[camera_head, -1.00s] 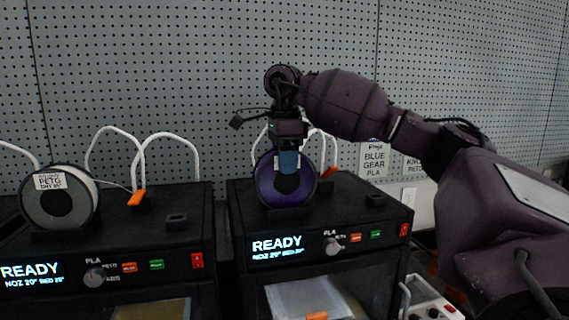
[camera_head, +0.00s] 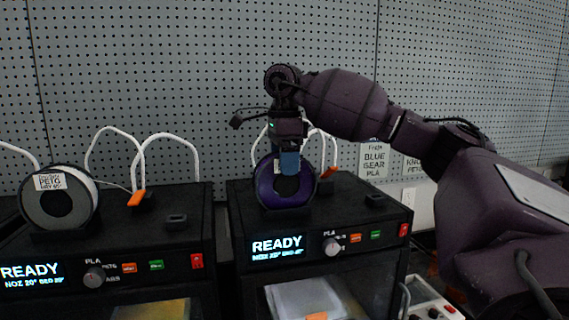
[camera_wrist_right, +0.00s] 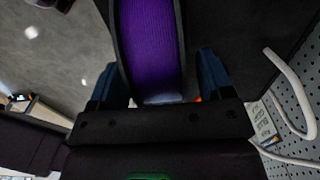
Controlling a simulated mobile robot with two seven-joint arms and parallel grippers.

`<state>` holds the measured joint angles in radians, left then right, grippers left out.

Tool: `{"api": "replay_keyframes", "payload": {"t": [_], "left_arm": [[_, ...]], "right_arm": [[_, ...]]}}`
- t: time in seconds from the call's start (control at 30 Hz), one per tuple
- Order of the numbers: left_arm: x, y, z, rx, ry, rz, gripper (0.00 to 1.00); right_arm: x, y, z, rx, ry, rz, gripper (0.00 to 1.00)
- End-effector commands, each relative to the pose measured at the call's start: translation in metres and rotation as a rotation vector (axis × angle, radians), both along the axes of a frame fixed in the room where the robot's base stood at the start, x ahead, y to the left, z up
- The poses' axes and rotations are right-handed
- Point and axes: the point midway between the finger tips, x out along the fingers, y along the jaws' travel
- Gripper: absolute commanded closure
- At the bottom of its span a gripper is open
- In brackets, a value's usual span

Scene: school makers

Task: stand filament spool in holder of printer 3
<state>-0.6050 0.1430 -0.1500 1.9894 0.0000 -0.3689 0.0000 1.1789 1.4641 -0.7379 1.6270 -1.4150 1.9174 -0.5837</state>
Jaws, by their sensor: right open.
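The filament spool (camera_head: 265,188), purple with dark flanges, stands upright on top of the right-hand printer (camera_head: 380,208), at its front left. Its lower edge sits at a dark holder (camera_head: 287,213), whose slot is mostly hidden. My right gripper (camera_head: 290,163) points down over the upper part of the spool. In the right wrist view, the purple winding (camera_wrist_right: 152,42) lies between the two blue fingers of the open right gripper (camera_wrist_right: 158,78), with a gap visible at the right finger. Whether the left finger touches the spool is unclear. My left gripper is not in view.
Another printer (camera_head: 190,225) stands at left with a grey-and-white spool (camera_head: 58,205) upright on it. White tubes (camera_head: 170,140) arch above the printers. A pegboard wall (camera_head: 200,60) is behind, with a "BLUE GEAR PLA" sign (camera_head: 374,158) at right.

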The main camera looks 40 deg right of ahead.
Motion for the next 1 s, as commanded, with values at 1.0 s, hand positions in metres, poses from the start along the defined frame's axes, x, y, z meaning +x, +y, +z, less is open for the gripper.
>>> {"api": "replay_keyframes", "payload": {"t": [1.0], "left_arm": [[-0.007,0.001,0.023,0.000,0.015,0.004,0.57]], "right_arm": [[0.000,0.000,0.115,0.000,0.000,-0.001,0.27]]}}
